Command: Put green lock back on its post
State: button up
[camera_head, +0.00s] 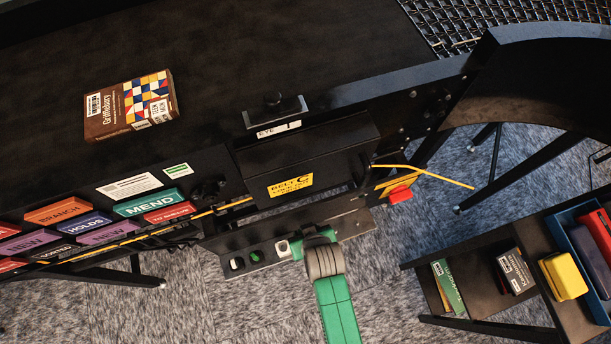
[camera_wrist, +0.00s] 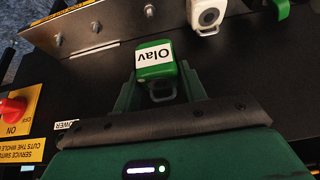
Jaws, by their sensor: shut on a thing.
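A green lock (camera_wrist: 155,58) with a white label reading "Olav" sits between the fingers of my gripper (camera_wrist: 160,82) in the wrist view. The label appears upside down, and the silver shackle points toward the gripper's palm. My gripper is shut on this lock, just short of a metal rail (camera_wrist: 125,22) with several short posts. Two posts (camera_wrist: 57,41) near the rail's left part look bare.
A white lock (camera_wrist: 207,14) and another green lock (camera_wrist: 282,8) are at the rail, right of the held lock. A red switch knob (camera_wrist: 17,106) is at left. The dark belt housing (camera_head: 310,155) stands behind the rail. A shelf (camera_head: 480,275) holds books at right.

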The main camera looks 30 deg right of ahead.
jog(key=shift+f+b, duration=2.2)
jog(key=shift+b, duration=0.25)
jog(key=shift+f, duration=0.25)
jog(key=shift+f+b, duration=0.65)
jog(key=shift+f, duration=0.65)
jog(key=shift+f, duration=0.2)
jog(key=o, duration=1.2)
jog(key=shift+c, duration=0.2)
jog(key=shift+s, duration=0.1)
jog(key=p+v, duration=0.3)
jog(key=v, duration=0.4)
jog(key=shift+s+r, duration=0.15)
jog(key=shift+r, duration=0.25)
